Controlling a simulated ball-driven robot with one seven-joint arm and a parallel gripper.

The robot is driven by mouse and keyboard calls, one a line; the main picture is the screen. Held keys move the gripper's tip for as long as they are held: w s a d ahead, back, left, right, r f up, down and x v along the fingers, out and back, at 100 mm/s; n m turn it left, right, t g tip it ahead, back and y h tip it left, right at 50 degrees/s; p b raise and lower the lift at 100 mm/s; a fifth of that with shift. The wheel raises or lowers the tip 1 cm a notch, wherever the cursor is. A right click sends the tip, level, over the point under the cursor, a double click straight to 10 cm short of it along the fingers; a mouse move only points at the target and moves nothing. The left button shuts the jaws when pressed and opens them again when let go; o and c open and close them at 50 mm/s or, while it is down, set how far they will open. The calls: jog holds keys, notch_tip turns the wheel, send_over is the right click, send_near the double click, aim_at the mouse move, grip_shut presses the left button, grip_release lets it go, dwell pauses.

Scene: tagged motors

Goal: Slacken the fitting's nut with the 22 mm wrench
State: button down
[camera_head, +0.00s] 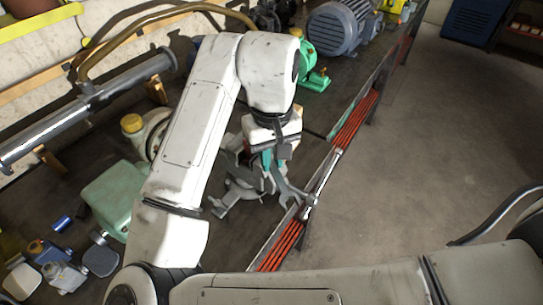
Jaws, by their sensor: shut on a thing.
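My gripper (270,160) points down over the near edge of the bench, beneath the white wrist. It is shut on a grey open-ended wrench (284,188), whose forked end points down and to the right, towards the bench edge. A teal part shows between the fingers; I cannot tell what it belongs to. A grey metal body (241,188), perhaps the fitting, stands on the bench just left of the wrench, partly hidden by my arm and gripper. I cannot make out its nut, nor whether the wrench touches it. The wrench's size marking is not readable.
Red rails (354,118) run along the bench edge, with a long silver bar (325,175) lying along them. A green machine (112,198) and a grey pipe (95,103) lie left; a grey motor (337,27) stands behind.

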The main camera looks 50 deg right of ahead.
jog(key=shift+r, duration=0.6)
jog(key=shift+r, duration=0.95)
jog(key=shift+r, duration=2.55)
jog(key=shift+f, duration=0.1)
